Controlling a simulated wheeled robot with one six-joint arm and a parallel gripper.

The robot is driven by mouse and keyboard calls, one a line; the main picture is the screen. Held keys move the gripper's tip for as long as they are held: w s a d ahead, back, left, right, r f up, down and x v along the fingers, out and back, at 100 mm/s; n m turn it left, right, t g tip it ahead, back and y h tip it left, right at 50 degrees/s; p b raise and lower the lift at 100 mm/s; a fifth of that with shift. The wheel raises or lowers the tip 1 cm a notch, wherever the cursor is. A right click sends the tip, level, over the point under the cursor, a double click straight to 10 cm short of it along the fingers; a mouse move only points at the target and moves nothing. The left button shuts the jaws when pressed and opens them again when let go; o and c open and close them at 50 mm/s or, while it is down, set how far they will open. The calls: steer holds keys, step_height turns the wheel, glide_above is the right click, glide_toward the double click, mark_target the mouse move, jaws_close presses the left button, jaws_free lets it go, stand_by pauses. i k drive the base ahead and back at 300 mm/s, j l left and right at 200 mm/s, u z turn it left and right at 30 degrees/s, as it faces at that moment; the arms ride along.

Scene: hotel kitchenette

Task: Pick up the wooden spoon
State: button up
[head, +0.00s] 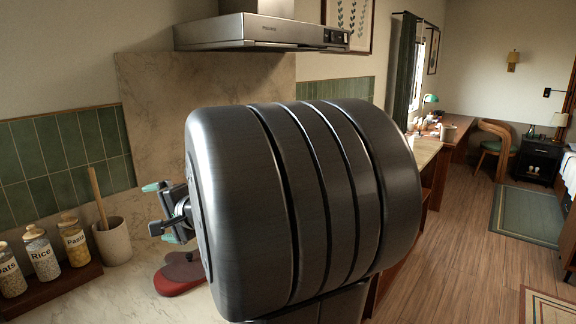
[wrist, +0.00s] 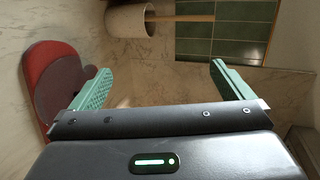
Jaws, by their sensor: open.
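The wooden spoon (head: 98,197) stands in a light crock (head: 114,243) on the counter, its handle rising above the rim and leaning slightly left. Its lower part is hidden inside the crock. In the wrist view the spoon's handle (wrist: 192,18) runs sideways across the top, out of the crock (wrist: 130,20). My gripper (head: 160,213) is to the right of the crock, apart from the spoon. In the wrist view my gripper's green fingers (wrist: 160,69) are spread wide with nothing between them.
Jars of oats (head: 10,277), rice (head: 41,254) and pasta (head: 73,240) stand on a wooden tray (head: 55,290) left of the crock. A red object (head: 181,287) lies on the counter below my gripper. A range hood (head: 262,33) hangs above. My arm hides much of the counter.

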mark_target(92, 176)
steer(key=i+l, duration=0.3)
steer(key=l, duration=0.15)
steer(key=i+l, duration=0.3)
steer(key=l, duration=0.2)
steer(key=u, duration=2.6)
